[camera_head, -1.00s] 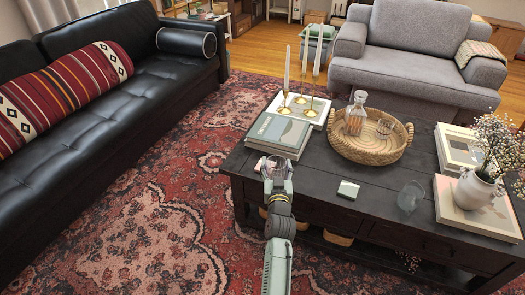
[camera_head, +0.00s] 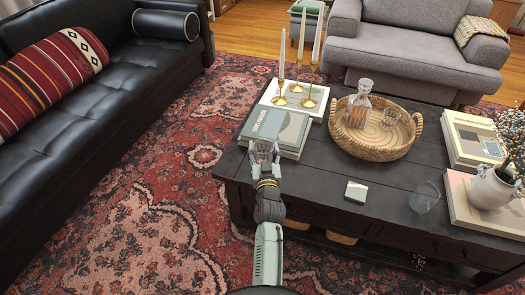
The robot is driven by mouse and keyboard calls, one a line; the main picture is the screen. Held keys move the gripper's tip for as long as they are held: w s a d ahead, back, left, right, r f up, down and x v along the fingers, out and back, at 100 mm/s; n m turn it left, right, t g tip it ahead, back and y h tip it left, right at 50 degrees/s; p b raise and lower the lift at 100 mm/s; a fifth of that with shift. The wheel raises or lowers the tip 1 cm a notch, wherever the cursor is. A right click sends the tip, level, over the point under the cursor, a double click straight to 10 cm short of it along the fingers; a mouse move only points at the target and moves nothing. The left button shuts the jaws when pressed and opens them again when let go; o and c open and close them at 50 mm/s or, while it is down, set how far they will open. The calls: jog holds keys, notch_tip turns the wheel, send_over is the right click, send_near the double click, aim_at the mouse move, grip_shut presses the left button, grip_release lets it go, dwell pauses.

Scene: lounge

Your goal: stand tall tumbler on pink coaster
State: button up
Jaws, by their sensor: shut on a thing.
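My gripper (camera_head: 264,151) is at the left end of the dark coffee table, in front of the stacked books. It is shut on a clear glass, apparently the tall tumbler, whose outline is hard to make out between the fingers. Another clear glass (camera_head: 424,197) stands on the table at the right. A small pale green-white square (camera_head: 356,191), perhaps a coaster, lies on the table to the left of that glass. I cannot make out a pink coaster; my gripper and arm hide part of the table's left end.
The table's middle front is mostly clear. A black sofa (camera_head: 100,120) stands left.

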notch_tip(320, 180, down, 2)
jog(key=shift+f+b, duration=0.1)
jog(key=shift+b, duration=0.25)
jog(key=shift+w+f, duration=0.1)
jog(key=shift+r, duration=0.25)
jog(key=shift+f, duration=0.1)
jog(key=o, duration=1.4)
jog(key=shift+f, duration=0.2)
jog(key=shift+c, duration=0.2)
jog(key=o, duration=0.4)
jog(key=shift+o, duration=0.2)
jog(key=shift+r, duration=0.1)
